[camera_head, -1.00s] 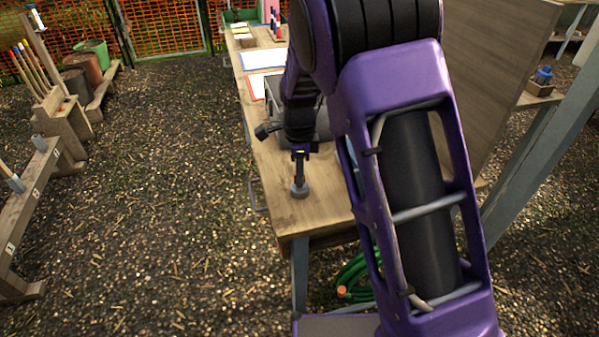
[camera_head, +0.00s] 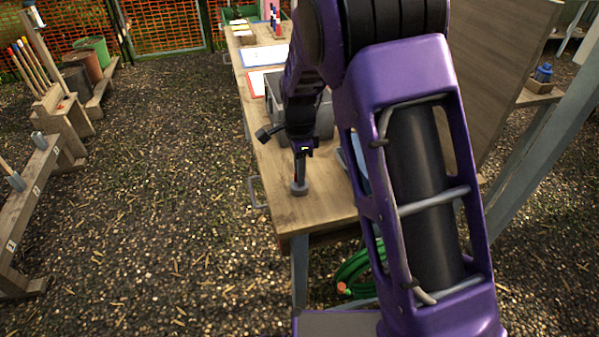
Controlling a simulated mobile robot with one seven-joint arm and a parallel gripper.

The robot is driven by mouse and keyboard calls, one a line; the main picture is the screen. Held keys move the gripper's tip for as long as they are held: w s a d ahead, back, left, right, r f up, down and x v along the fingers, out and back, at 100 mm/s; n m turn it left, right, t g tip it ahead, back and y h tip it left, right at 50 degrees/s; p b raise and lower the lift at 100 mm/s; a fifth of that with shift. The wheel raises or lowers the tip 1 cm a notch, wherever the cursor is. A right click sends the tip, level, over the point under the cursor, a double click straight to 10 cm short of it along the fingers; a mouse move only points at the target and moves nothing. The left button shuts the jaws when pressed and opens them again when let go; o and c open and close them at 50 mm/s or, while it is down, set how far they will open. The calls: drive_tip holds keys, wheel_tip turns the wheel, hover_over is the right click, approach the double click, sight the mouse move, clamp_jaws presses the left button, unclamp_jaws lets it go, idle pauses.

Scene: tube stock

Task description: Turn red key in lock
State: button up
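A small round grey fitting (camera_head: 299,189), seemingly the lock, stands on the wooden bench top near its front left corner. My gripper (camera_head: 299,177) points straight down over it, with its fingertips at or just above the fitting. A thin reddish sliver shows beside the fingers; it may be the red key, but it is too small to be sure. The fingers are seen almost edge-on, so I cannot tell whether they are shut or what is between them.
The bench (camera_head: 311,213) runs away from me. A grey box-like thing (camera_head: 324,118) stands behind my gripper, partly hidden by my arm. Gravel ground (camera_head: 170,190) at the left is open.

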drive_tip(key=shift+o, duration=1.4)
drive_tip(key=shift+r, duration=0.1)
